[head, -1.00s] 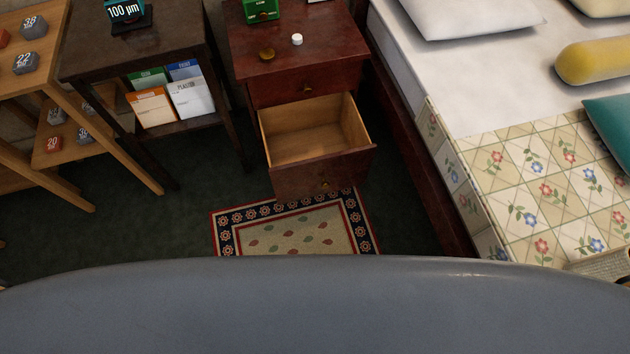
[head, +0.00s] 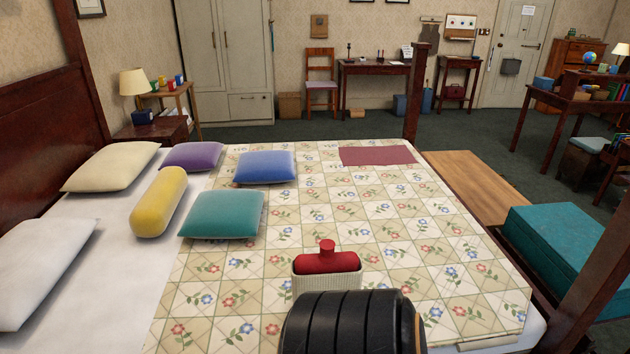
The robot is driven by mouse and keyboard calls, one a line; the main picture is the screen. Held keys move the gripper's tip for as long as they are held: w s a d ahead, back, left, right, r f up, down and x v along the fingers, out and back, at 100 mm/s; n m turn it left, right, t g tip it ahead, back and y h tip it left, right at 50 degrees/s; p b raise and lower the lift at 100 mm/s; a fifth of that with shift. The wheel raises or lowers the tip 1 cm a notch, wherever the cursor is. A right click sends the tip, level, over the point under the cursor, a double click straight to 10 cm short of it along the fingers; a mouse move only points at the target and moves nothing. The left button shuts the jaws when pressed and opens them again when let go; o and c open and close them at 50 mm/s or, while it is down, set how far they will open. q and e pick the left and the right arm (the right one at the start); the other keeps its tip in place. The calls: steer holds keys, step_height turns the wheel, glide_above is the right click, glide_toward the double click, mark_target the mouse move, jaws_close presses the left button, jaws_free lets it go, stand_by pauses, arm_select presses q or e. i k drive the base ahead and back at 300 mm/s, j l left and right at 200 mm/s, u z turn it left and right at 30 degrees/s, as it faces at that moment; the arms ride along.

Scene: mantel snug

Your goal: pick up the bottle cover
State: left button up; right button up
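A cream ribbed bottle cover (head: 312,283) is on the flowered quilt near the bottom middle of the head view. A red hot water bottle (head: 327,262) with a red stopper sticks out of its top. A dark ribbed rounded shape overlaps the cover's lower part, so I cannot see its base. Neither of my grippers' fingers shows in the head view.
The bed's quilt (head: 400,235) is mostly clear around the cover. Teal (head: 222,214), blue (head: 265,167) and yellow (head: 159,202) cushions lie to the left. A dark bedpost (head: 590,265) and a teal bench (head: 562,240) are at right.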

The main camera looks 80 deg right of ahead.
mark_target(348, 281)
steer(key=z, duration=2.55)
